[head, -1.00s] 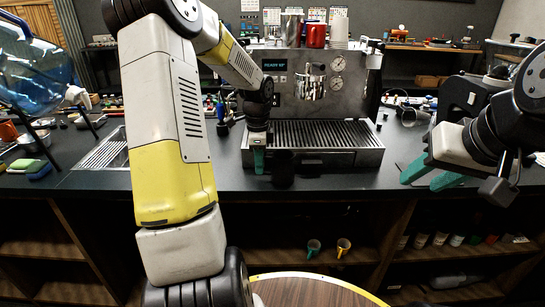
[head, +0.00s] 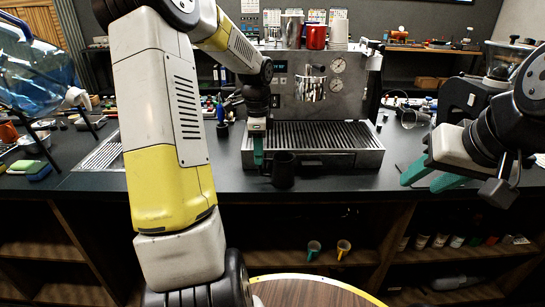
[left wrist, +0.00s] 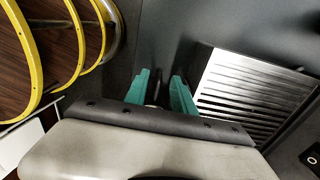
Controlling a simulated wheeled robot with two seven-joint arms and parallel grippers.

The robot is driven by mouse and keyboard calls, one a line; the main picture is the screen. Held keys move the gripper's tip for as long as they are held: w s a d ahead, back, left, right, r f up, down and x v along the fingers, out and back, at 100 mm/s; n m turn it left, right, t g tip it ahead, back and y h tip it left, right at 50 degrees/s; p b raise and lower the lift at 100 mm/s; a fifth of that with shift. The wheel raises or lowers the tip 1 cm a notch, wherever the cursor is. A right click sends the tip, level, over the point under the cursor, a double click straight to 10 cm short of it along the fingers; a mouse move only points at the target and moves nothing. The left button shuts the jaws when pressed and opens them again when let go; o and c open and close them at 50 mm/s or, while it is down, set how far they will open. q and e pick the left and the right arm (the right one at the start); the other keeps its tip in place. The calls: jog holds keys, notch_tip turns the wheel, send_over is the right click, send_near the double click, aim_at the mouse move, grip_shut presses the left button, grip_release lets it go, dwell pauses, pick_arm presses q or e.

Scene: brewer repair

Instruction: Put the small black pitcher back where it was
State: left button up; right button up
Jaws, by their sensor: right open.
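The small black pitcher (head: 283,170) stands upright on the dark counter, just in front of the espresso machine's drip tray, with its handle towards the left. My left gripper (head: 258,158) points down at the pitcher's handle side, its teal fingertips close to the handle. In the left wrist view its fingers (left wrist: 160,78) are apart with a gap between them. My right gripper (head: 425,178) is open and empty above the counter at the right.
The espresso machine (head: 325,85) stands behind the pitcher, with its slatted drip tray (head: 330,136) at the front. A red cup (head: 316,37) and other vessels sit on top. A large blue bottle (head: 35,75) is at the left. The counter's front strip is mostly clear.

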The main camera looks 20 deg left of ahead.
pick_arm(q)
notch_tip(320, 180, up, 7)
jog(key=s+d+r+n+t, duration=0.3)
jog(key=s+d+r+n, duration=0.3)
jog(key=s, duration=0.4)
jog(key=s+d+r+n+t+h, duration=0.1)
jog(key=s+d+n+t+h, duration=0.1)
jog(key=s+n, duration=0.6)
jog(key=s+d+t, duration=0.1)
jog(key=s, duration=0.4)
jog(key=shift+d+r, duration=0.15)
jog(key=shift+d, duration=0.15)
